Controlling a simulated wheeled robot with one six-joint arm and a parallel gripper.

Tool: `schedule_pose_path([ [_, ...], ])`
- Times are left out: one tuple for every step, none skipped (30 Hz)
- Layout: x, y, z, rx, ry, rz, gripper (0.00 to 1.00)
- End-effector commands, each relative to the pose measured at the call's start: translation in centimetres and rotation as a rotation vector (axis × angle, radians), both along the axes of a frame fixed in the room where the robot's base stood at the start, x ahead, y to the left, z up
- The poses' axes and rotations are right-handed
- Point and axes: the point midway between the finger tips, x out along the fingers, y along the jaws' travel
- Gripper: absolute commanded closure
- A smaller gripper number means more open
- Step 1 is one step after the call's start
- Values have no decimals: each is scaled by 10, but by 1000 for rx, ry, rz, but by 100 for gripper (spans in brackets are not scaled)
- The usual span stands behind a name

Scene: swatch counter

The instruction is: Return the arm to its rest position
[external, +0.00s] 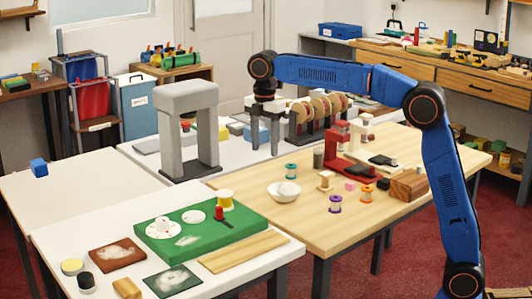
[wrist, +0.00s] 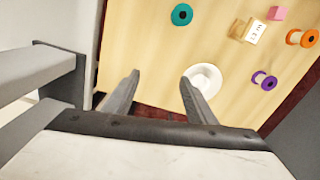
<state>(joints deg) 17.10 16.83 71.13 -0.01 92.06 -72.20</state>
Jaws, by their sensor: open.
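My blue arm (external: 345,75) reaches left from its upright links at the right of the external view. Its end points down, and my gripper (external: 265,146) hangs above the tables, to the right of a grey arch (external: 172,105). In the wrist view my gripper (wrist: 160,77) has its two grey fingers spread apart, with nothing between them. A white bowl (external: 284,194) on the wooden table shows beyond the right fingertip in the wrist view (wrist: 210,74); it is below the gripper and apart from it.
The wooden table (external: 290,232) also holds a teal spool (external: 291,171), purple spool (external: 335,204), orange spool (external: 367,194), pink cube (external: 350,185), wooden block (external: 408,187) and red stand (external: 345,150). A green board (external: 225,234) lies on the front white table. A rack of discs (external: 318,115) stands behind.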

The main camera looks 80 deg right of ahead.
Motion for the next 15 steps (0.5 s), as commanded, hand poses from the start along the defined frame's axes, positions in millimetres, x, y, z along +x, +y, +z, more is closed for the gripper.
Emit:
schedule_pose_path([
  [8, 0, -1, 0, 0, 7, 49],
  [12, 0, -2, 1, 1, 10, 49],
  [15, 0, -3, 1, 1, 14, 49],
  [19, 0, -3, 0, 0, 17, 49],
  [22, 0, -4, 0, 0, 20, 49],
  [26, 0, -5, 0, 0, 24, 49],
  [30, 1, -6, 1, 1, 27, 49],
  [33, 1, -6, 0, 0, 30, 49],
  [36, 1, -6, -1, -1, 33, 49],
  [38, 1, -7, 0, 0, 35, 49],
  [41, 1, -8, 0, 0, 38, 49],
  [45, 2, -9, 0, 0, 41, 49],
  [47, 2, -9, 0, 0, 44, 49],
  [47, 2, -12, 0, 0, 44, 49],
  [46, 2, -17, 0, 2, 44, 49],
])
